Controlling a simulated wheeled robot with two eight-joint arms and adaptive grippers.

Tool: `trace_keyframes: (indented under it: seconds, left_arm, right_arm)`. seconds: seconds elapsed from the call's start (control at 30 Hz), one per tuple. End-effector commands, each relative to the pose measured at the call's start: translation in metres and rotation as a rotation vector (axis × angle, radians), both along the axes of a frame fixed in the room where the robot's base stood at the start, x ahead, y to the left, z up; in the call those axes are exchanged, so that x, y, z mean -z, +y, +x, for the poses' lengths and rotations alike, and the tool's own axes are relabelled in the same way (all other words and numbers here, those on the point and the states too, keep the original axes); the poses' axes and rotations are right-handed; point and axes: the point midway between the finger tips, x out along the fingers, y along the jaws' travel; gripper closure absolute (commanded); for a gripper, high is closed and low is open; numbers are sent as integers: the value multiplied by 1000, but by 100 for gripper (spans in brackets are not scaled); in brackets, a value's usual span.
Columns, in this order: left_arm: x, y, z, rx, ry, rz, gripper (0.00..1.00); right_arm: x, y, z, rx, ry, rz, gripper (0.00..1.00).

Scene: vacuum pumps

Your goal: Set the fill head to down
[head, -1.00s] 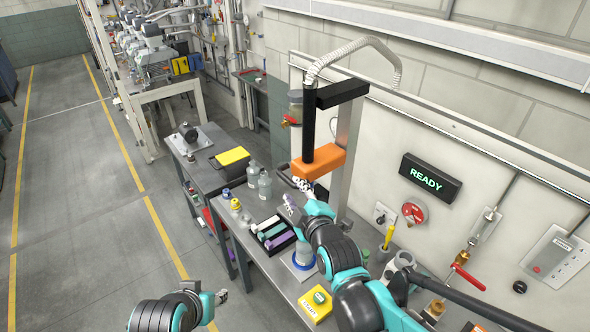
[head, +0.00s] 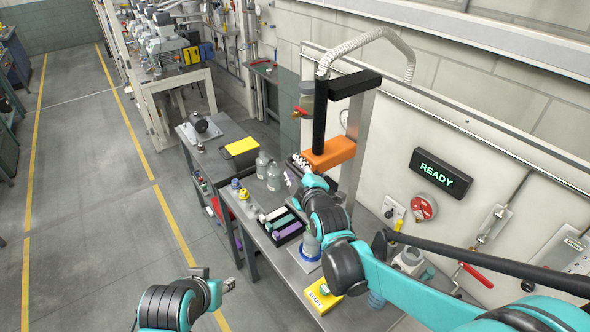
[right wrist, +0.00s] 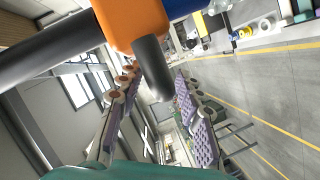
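The fill head is an orange block (head: 329,153) at the lower end of a black column (head: 320,112), held by a black arm off a grey post. It is raised above the bench. In the right wrist view the orange block (right wrist: 130,18) is close at the top. A black handle (right wrist: 153,68) sticks out of it into the gap between my right fingers. My right gripper (head: 297,172) is open beside the block, its fingers (right wrist: 157,78) apart around the handle's end; contact cannot be told. My left gripper (head: 215,279) looks open and empty over the floor at the bottom.
The bench (head: 285,262) below holds clear bottles (head: 273,176), a black tray (head: 284,228) with coloured pieces and a yellow box (head: 322,296). A wall sign (head: 440,173) reads READY. A red-handled valve (head: 478,274) is at right. The floor at left is clear.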

Motion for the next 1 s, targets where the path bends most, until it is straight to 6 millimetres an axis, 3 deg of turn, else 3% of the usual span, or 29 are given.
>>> trace_keyframes:
  seconds: [0.03,0.1,0.13,0.47,0.67,1.0]
  left_arm:
    - [0,0,0,0,0,0,60]
    - [0,0,0,0,0,0,60]
    - [0,0,0,0,0,0,60]
    - [8,0,0,0,0,0,60]
    - [41,0,0,0,0,0,60]
    - [120,0,0,0,0,0,60]
  right_arm:
    - [0,0,0,0,0,0,77]
    - [0,0,0,0,0,0,96]
    - [0,0,0,0,0,0,100]
    - [9,0,0,-1,1,0,100]
    - [48,0,0,0,2,-1,100]
    - [141,0,-1,0,3,-1,100]
